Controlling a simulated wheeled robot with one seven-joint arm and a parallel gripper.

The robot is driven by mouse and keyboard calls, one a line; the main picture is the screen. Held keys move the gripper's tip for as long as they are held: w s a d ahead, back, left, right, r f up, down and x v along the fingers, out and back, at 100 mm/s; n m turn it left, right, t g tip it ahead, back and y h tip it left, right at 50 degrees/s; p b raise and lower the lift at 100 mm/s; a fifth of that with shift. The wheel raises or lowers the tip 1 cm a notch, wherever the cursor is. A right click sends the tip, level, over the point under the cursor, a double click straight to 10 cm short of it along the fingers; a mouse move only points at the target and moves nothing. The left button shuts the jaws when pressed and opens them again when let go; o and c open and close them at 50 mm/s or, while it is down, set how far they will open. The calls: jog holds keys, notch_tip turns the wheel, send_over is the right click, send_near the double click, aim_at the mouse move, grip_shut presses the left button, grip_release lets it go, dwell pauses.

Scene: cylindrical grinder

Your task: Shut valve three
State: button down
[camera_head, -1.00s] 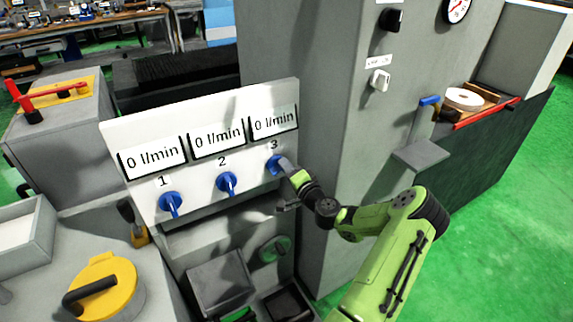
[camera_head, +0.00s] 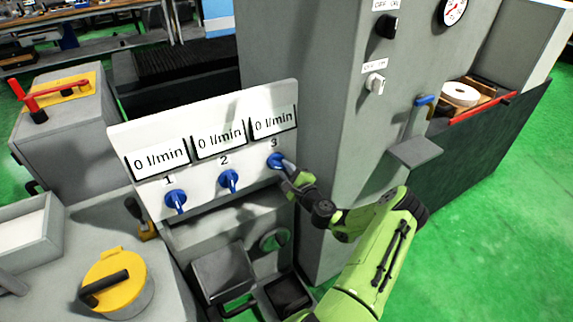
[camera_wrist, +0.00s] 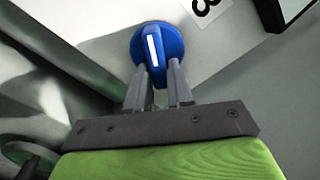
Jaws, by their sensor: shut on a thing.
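Valve three is a blue round knob with a bar handle (camera_head: 275,161) under the label 3, at the right of the white panel (camera_head: 240,107). In the wrist view the knob (camera_wrist: 172,42) shows a white stripe on its bar. My gripper (camera_head: 285,168) is at this knob. In the wrist view my gripper (camera_wrist: 162,72) has its two fingers closed on either side of the bar. The display above valve three (camera_head: 273,122) reads 0 l/min. In the head view the fingers partly hide the handle, so its exact angle is hard to tell.
Blue valves one (camera_head: 175,200) and two (camera_head: 229,180) sit to the left with handles pointing down; their displays also read 0 l/min. A grey cabinet (camera_head: 325,110) stands close on the right. Below are a grey box (camera_head: 222,270) and a yellow lid (camera_head: 118,285).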

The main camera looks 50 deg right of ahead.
jog(key=m+p, duration=0.1)
jog(key=m, duration=0.2)
jog(key=a+m+p, duration=0.1)
jog(key=m, duration=0.3)
jog(key=f+m+p, duration=0.1)
jog(key=m+p, duration=0.1)
jog(key=m, duration=0.2)
jog(key=shift+w+a, duration=0.2)
jog(key=shift+w, duration=0.05)
jog(key=shift+m, duration=0.3)
jog(key=c, duration=1.1)
grip_release()
jog(key=shift+r, duration=0.1)
jog(key=p+v, duration=0.1)
jog(key=v, duration=1.5)
